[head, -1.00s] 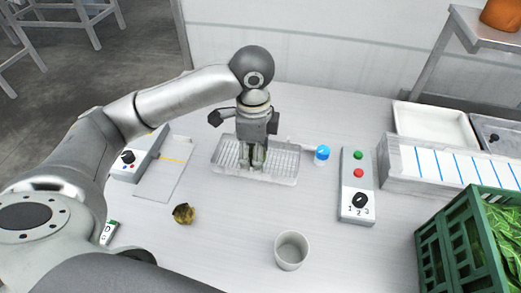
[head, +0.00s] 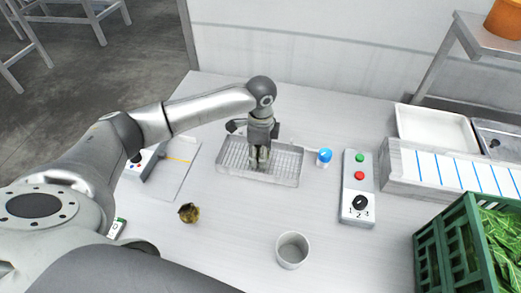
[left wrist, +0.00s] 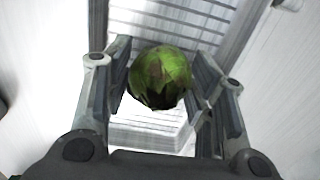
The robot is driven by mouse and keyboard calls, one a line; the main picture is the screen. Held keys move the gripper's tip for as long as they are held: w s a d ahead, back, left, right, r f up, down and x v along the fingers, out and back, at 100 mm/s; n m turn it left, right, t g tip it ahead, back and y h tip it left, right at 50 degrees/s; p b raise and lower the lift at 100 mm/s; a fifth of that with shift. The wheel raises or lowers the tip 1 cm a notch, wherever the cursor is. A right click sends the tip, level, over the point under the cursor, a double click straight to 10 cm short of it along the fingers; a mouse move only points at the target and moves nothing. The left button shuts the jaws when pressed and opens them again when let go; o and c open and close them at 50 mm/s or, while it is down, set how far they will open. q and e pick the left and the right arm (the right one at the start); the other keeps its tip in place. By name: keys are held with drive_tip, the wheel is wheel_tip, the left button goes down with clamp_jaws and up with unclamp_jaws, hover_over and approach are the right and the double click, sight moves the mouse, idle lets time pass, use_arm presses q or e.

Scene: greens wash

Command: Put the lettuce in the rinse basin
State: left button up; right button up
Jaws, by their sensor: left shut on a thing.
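My left gripper (head: 262,158) reaches over the wire rack tray (head: 288,166) in the middle of the table, pointing down. In the left wrist view, its fingers (left wrist: 160,78) are shut on a round green lettuce (left wrist: 161,72) with brownish patches. In the head view the lettuce is mostly hidden by the gripper. I cannot tell whether it touches the rack. A white basin (head: 437,128) stands at the back right, with a grey one (head: 499,133) beside it. My right gripper is not in view.
A small brownish-yellow clump (head: 188,213) lies on the table at front left. A grey cup (head: 291,250) stands at the front. A control box (head: 357,187) with buttons and a dial, a blue-capped item (head: 324,156) and a green crate of leafy greens (head: 455,247) are to the right.

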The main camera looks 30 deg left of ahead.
use_arm(q)
drive_tip(key=shift+f, duration=0.15)
drive_tip(key=o, duration=1)
drive_tip(key=shift+o, duration=0.2)
wheel_tip(320, 180, up, 12)
drive_tip(key=shift+r+b, duration=0.15)
drive_tip(key=shift+b, duration=0.9)
drive_tip(key=shift+s, duration=0.15)
